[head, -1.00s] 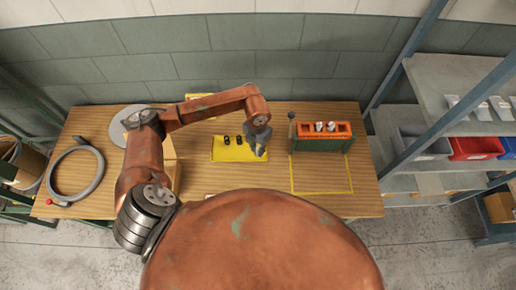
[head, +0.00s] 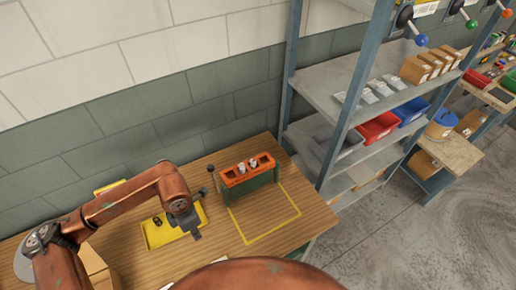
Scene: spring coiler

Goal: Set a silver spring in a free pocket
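An orange rack (head: 233,181) on a green body stands on the workbench, with two small silver pieces, which look like springs (head: 242,168), in its middle; dark openings show at its ends. A yellow tray (head: 155,238) lies to its left with small dark coils (head: 157,220) in it. My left gripper (head: 194,232) hangs over the tray's right part, left of the rack. Its fingers are too small to tell whether they are open or hold anything, and the arm hides part of the tray. My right gripper is not in view.
A yellow outline (head: 268,233) marks bare wood in front of the rack. A dark-knobbed lever (head: 210,169) stands at the rack's left end. A grey shelf unit (head: 340,85) with red (head: 379,128) and blue (head: 411,110) bins stands to the right. The floor beyond is clear.

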